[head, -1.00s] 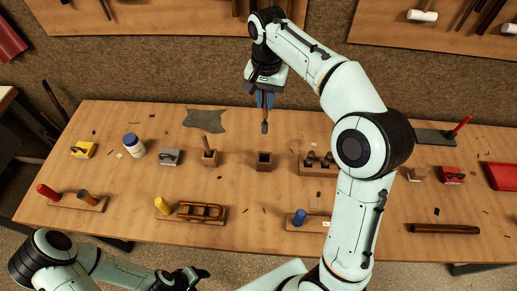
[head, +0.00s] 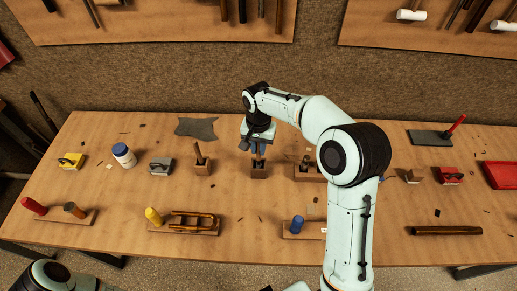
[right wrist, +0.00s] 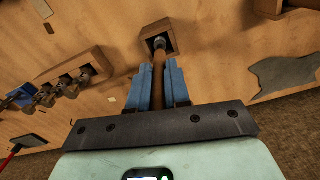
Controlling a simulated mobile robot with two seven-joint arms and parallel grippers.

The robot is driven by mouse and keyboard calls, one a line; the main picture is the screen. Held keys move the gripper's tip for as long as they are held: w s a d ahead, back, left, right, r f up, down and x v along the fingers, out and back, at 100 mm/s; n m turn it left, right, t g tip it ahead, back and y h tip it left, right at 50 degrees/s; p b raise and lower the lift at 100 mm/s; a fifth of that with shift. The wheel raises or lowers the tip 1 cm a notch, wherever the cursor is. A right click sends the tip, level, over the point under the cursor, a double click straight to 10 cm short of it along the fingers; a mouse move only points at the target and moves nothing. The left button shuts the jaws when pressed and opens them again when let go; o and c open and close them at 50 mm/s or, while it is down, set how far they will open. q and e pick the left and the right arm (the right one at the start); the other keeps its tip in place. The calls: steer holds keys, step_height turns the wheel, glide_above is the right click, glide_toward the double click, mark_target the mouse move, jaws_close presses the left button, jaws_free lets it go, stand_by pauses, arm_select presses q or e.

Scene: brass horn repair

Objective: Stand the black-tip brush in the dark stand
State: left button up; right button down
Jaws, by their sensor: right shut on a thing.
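My right gripper (head: 259,148) is shut on the brush, directly above the dark stand (head: 259,172). In the right wrist view the gripper's blue fingers (right wrist: 157,78) clasp the brush's brown handle (right wrist: 158,72). The brush points down, and its grey lower end meets the square opening of the dark stand (right wrist: 172,31). I cannot tell how deep the tip sits; its colour is hidden there. In the head view the gripper mostly covers the brush. My left gripper is out of view.
A similar wooden block (head: 203,168) with a stick in it stands just left. A rack with several dark pieces (head: 307,171) is close on the right. A grey cloth piece (head: 197,128) lies behind. The table in front of the stand is mostly clear.

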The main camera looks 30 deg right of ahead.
steer(key=shift+f, duration=0.45)
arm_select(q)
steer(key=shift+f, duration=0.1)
arm_select(e)
steer(key=shift+f, duration=0.1)
steer(key=shift+f, duration=0.15)
steer(key=c, duration=1.1)
jaws_free()
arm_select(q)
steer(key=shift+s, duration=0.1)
arm_select(e)
steer(key=shift+r, duration=0.2)
step_height(320, 180, up, 12)
steer(key=shift+r+p, duration=0.1)
steer(key=shift+p, duration=0.75)
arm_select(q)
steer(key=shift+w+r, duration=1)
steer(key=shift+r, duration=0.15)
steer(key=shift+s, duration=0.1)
